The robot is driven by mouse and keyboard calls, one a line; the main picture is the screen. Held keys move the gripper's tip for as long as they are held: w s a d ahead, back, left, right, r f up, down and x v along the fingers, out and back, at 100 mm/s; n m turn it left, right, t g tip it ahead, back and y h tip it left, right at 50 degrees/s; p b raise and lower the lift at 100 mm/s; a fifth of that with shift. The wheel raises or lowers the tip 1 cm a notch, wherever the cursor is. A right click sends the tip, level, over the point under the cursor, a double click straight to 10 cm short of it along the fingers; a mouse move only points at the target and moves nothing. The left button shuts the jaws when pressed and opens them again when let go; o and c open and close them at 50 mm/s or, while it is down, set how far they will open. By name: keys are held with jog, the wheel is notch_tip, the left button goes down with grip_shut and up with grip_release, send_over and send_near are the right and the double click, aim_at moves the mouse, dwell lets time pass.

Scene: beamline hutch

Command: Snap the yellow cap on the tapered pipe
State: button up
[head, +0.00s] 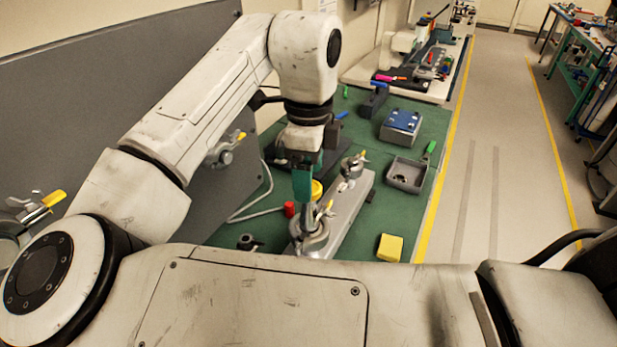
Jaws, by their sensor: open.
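My gripper (302,188), with teal fingers, points down over the green bench mat, and nothing can be seen held in it. It is open, though its finger gap is hidden from this side. A rounded yellow piece (317,189), which looks like the yellow cap, shows just right of the fingers and is partly hidden by them. I cannot tell whether they touch. A grey metal fitting (311,236) with a yellow lever stands below the gripper at the near end of a grey block. I cannot tell for certain which part is the tapered pipe.
A red cylinder (289,209) stands close left of the gripper. The long grey block (349,205) carries another yellow-levered fitting (353,165). A yellow block (389,247), a grey tray (407,174) and a blue-topped box (401,124) lie to the right. A grey panel rises at left.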

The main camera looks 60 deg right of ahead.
notch_tip(320, 180, up, 9)
jog(key=shift+r+b, duration=0.15)
jog(key=shift+b, duration=0.25)
